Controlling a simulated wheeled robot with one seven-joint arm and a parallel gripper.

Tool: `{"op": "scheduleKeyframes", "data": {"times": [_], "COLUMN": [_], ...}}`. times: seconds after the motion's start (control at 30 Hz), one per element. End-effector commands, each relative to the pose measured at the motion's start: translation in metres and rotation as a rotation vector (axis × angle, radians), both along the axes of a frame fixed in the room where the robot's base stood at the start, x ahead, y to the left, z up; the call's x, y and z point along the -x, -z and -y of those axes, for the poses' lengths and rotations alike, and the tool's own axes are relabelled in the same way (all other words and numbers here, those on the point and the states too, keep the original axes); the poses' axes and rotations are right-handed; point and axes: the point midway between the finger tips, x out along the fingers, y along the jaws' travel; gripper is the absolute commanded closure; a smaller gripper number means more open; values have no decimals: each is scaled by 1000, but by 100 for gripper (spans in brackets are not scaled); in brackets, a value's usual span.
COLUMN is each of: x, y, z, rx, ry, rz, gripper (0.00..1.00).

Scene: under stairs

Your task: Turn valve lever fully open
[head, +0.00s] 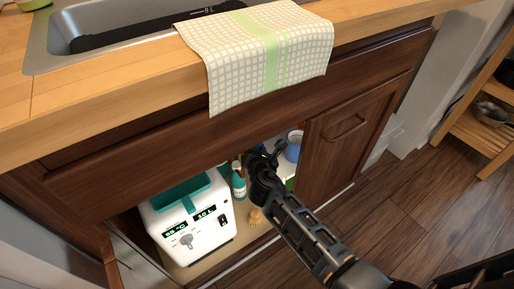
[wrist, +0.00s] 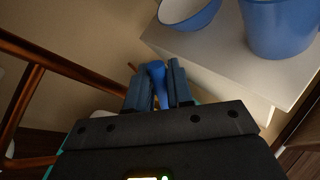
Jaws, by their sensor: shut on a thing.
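The blue valve lever (wrist: 158,82) shows in the wrist view between the two dark fingers of my gripper (wrist: 154,72). My gripper is shut on it, with a finger on each side. The lever's rounded end shows at the fingertips; the rest of it and the valve body are hidden by my gripper. In the head view my gripper (head: 260,160) reaches into the open cabinet under the sink, and I cannot make out the lever there. Copper pipes (wrist: 22,98) run along the left of the wrist view.
A white box with displays (head: 195,228) stands at left in the cabinet, beside a teal bottle (head: 238,182). A white shelf (wrist: 222,52) carries a blue bowl (wrist: 190,14) and a blue cup (wrist: 281,28). A wooden cabinet door (head: 350,135) is close right of my arm.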

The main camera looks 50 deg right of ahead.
Motion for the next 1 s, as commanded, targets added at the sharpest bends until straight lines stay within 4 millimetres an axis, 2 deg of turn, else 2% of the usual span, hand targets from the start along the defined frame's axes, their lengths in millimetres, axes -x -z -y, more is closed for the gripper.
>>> {"op": "scheduleKeyframes", "data": {"times": [0.33, 0.7, 0.73, 0.9, 1.0], "x": [-4, -3, -3, -4, -4], "y": [-3, -5, -5, -6, -6], "z": [-13, -13, -13, -13, -13], "rx": [199, 226, 226, 226, 226], "ry": [-4, -1, -1, 0, -1], "rz": [-58, -67, -67, -66, -65], "gripper": [100, 100, 77, 62, 62]}}
